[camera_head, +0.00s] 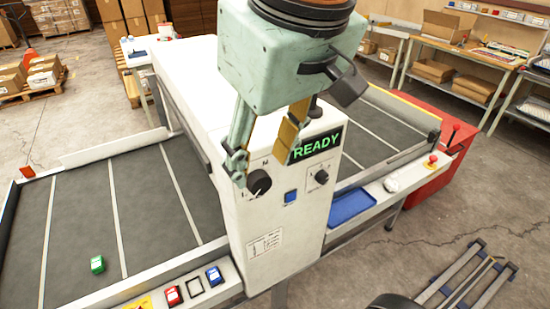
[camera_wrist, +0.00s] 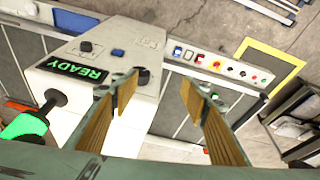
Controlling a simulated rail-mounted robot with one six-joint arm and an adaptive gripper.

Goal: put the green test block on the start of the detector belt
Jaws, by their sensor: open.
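The green test block (camera_head: 97,264) lies on the dark left stretch of the detector belt (camera_head: 145,200) in the head view, between two pale cross lines, near the front rail. Nothing touches it. My gripper (camera_head: 262,155) is open and empty, high over the white detector housing (camera_head: 275,215), well to the right of the block. In the wrist view its two fingers (camera_wrist: 160,92) are spread apart with nothing between them. The housing's display reads READY in green.
A red block (camera_head: 172,296) and a blue block (camera_head: 214,276) sit on the front rail, with an empty square spot (camera_head: 194,287) between them. A blue tray (camera_head: 350,206) and red bin (camera_head: 440,160) stand right of the housing. The left belt is otherwise clear.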

